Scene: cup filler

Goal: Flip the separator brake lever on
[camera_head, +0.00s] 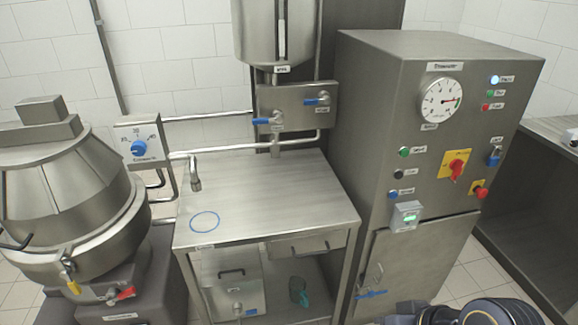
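The separator appears to be the large steel domed machine (70,190) at the left, on a dark grey base. Low on its front are a yellow-handled lever (72,285) at the left and a red-handled lever (125,293) to its right. The red handle slants slightly up to the right. A label plate sits below them, too small to read, so I cannot tell for sure which one is the brake lever. Neither gripper is in view. A dark, rounded part at the lower right edge looks like my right arm.
A steel table (270,195) with a blue ring mark and a spout stands right of the separator. A box with a blue knob (138,148) is between them. A tall control cabinet (375,130) with gauge and switches stands at the right. A teal jug (299,290) is on the lower shelf.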

